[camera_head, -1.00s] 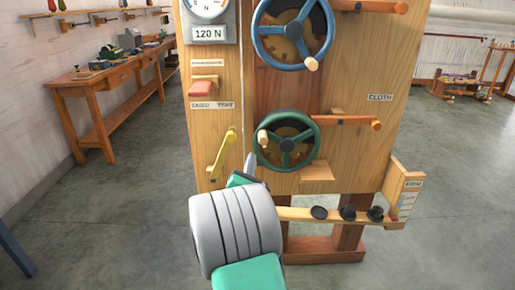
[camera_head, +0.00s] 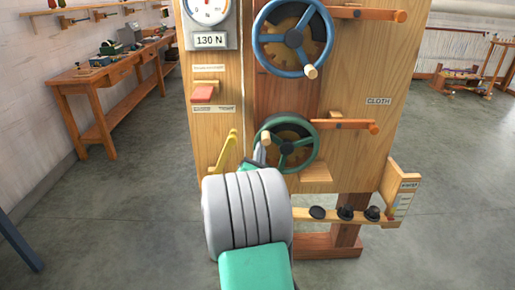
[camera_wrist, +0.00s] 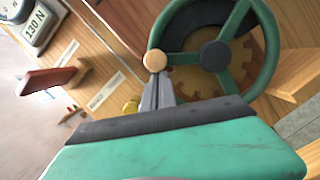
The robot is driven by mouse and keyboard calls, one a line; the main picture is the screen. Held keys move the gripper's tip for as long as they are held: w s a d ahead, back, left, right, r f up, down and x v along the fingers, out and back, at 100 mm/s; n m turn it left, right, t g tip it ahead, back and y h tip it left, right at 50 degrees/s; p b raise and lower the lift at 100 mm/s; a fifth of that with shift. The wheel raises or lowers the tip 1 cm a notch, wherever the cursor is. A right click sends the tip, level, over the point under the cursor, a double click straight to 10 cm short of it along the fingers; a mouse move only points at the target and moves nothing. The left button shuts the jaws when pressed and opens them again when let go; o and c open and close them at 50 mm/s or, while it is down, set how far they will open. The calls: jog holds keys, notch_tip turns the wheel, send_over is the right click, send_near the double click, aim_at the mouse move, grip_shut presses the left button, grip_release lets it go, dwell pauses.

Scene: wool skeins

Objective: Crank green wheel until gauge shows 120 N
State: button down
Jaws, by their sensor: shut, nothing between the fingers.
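The green wheel (camera_head: 289,166) is on the lower part of the wooden panel, with a pale round crank knob (camera_head: 266,139) on its left rim. In the wrist view the green wheel (camera_wrist: 260,50) and its knob (camera_wrist: 155,60) are close ahead. My gripper (camera_head: 262,152) is at the wheel's left side, its fingers (camera_wrist: 157,88) shut and empty, their tips at the knob; I cannot tell whether they touch it. The gauge (camera_head: 208,10) is at the panel's top left. Its display (camera_head: 210,41) reads 130 N, also legible in the wrist view (camera_wrist: 37,25).
A blue wheel (camera_head: 293,36) is above the green one. A red lever (camera_head: 203,94) and a yellow lever (camera_head: 224,155) are on the panel's left. Wooden pegs (camera_head: 345,124) stick out right of the green wheel. A shelf with black knobs (camera_head: 345,213) is below.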

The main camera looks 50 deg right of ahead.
jog(key=shift+r, duration=0.3)
jog(key=shift+f, duration=0.1)
